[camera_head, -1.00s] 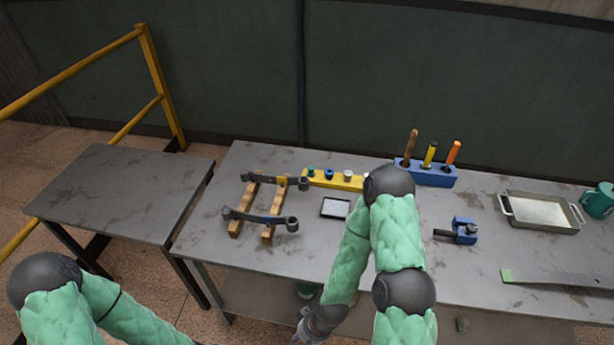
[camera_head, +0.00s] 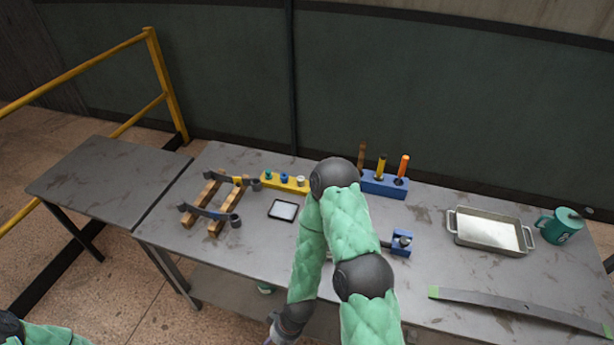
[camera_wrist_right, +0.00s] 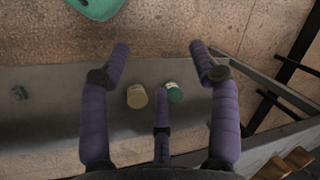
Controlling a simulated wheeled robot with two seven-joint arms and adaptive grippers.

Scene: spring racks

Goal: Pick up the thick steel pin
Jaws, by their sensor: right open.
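I cannot single out the thick steel pin with certainty. A yellow block (camera_head: 283,184) on the main table holds small upright pieces with green, blue and whitish tops; its right end is hidden behind my right arm. A blue fixture (camera_head: 401,243) with a dark bar stands right of that arm. My right gripper (camera_head: 275,335) hangs low at the table's front, partly cut off by the bottom edge. In the right wrist view the right gripper (camera_wrist_right: 160,50) has its fingers spread wide with nothing between them. My left gripper is out of view.
Two leaf springs on wooden bars (camera_head: 212,226), a small framed pad (camera_head: 283,210), a blue tool holder (camera_head: 372,187), a metal tray (camera_head: 452,232), a teal mug (camera_head: 560,226) and a flat strip (camera_head: 520,307) occupy the table. The side table (camera_head: 105,180) is bare.

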